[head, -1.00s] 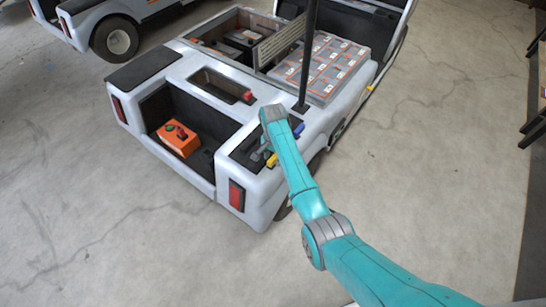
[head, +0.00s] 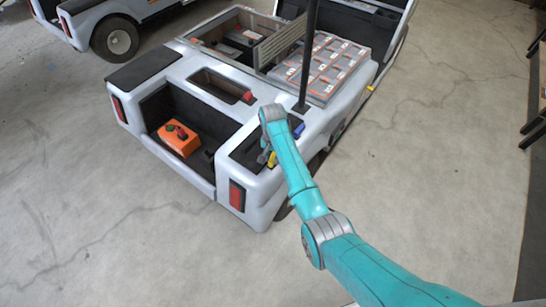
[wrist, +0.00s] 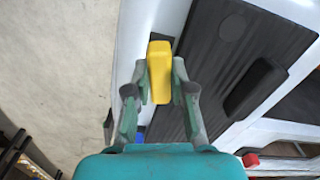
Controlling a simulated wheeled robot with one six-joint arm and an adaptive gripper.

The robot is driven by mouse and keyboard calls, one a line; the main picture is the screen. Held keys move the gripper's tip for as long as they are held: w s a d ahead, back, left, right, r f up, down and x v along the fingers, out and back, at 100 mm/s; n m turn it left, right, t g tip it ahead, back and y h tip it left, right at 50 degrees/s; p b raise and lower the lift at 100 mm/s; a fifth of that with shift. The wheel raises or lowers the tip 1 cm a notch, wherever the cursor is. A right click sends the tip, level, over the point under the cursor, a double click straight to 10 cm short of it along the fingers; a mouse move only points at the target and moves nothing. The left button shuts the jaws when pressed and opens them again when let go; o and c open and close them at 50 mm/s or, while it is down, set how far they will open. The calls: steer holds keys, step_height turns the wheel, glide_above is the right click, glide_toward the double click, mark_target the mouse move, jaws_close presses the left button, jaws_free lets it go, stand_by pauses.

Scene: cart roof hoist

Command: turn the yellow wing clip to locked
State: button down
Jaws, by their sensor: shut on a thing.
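The yellow wing clip (wrist: 159,72) sits at the edge of the white cart body beside a black panel (wrist: 205,70). In the wrist view its wing runs nearly straight up and down the picture. My gripper (wrist: 160,82) has one finger on each side of the wing and is shut on it. In the head view the clip (head: 272,159) shows only as a small yellow patch, partly hidden by my arm and gripper (head: 266,152). Any lock marking is too small to tell.
A blue clip (head: 299,130) and a red clip (head: 248,96) sit on the cart. A black handle (wrist: 256,88) stands close right of my gripper. An orange box (head: 178,139) is in the open bay. A dark post (head: 308,60) rises behind my arm.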

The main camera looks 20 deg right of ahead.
steer(key=n, duration=0.3)
steer(key=shift+w+a+n, duration=0.1)
steer(key=shift+a+n, duration=0.1)
steer(key=shift+n, duration=0.2)
steer(key=n, duration=0.3)
steer(key=shift+a+n, duration=0.15)
steer(key=shift+n, duration=0.15)
steer(key=n, duration=0.3)
steer(key=shift+a+n, duration=0.2)
steer(key=shift+n, duration=0.1)
steer(key=shift+a+n, duration=0.15)
steer(key=shift+n, duration=1.65)
steer(key=c, duration=1)
jaws_free()
